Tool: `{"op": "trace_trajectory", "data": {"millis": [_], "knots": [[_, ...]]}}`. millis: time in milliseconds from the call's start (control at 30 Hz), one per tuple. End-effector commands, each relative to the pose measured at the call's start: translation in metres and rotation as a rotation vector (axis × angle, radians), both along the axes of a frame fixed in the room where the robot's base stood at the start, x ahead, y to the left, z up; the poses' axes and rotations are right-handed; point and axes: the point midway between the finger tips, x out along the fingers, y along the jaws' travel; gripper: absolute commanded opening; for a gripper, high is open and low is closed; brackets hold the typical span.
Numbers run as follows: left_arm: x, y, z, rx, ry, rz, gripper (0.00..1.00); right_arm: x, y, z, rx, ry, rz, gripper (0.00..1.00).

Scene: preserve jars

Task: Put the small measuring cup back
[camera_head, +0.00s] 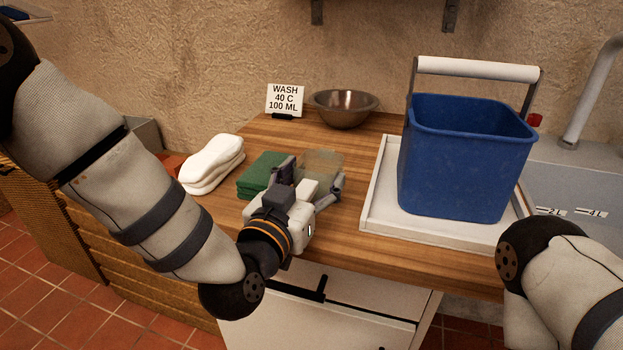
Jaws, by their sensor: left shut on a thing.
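The small measuring cup (322,162) is a see-through, slightly cloudy cup above the wooden counter, just right of a green pad. My left gripper (312,176) is shut on it, with one finger on each side. The gripper hides the cup's lower part, so I cannot tell whether it touches the counter. My right arm shows at the lower right, but its gripper is out of view.
A green pad (262,174) and folded white cloths (213,164) lie left of the cup. A steel bowl (345,109) and a sign (285,100) stand behind. A blue bucket (466,165) stands in a white tray (381,205) on the right, beside the sink.

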Motion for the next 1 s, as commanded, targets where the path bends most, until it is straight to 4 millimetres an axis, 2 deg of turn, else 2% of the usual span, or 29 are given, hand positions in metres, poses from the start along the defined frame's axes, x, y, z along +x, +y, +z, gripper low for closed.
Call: {"op": "trace_trajectory", "data": {"millis": [233,267,333,367,667,767,867,1000], "knots": [[0.000,0.000,-0.005,0.000,0.001,0.000,0.32,0.000,0.000,-0.001,0.000,0.002,0.000,0.40],[0.000,0.000,-0.005,0.001,0.002,0.000,0.64,-0.001,0.000,-0.001,0.000,0.002,0.000,0.40],[0.000,0.000,-0.005,0.000,0.001,0.000,0.79,0.000,0.000,0.000,0.000,0.002,0.000,0.40],[0.000,0.000,-0.005,0.000,0.001,0.000,0.81,0.000,0.000,0.000,0.000,0.002,0.000,0.40],[0.000,0.000,-0.005,-0.001,0.001,0.000,0.81,-0.001,0.000,-0.001,0.000,0.003,0.000,0.40],[0.000,0.001,-0.008,-0.002,0.007,0.001,0.81,-0.007,0.000,-0.007,0.000,0.024,0.000,0.40],[-0.015,0.006,-0.004,0.001,0.005,-0.001,0.81,-0.004,0.000,-0.004,0.000,0.013,0.001,0.40],[-0.044,0.016,0.001,0.002,0.001,-0.002,0.81,0.000,0.000,0.000,0.000,0.000,0.001,0.40]]}}
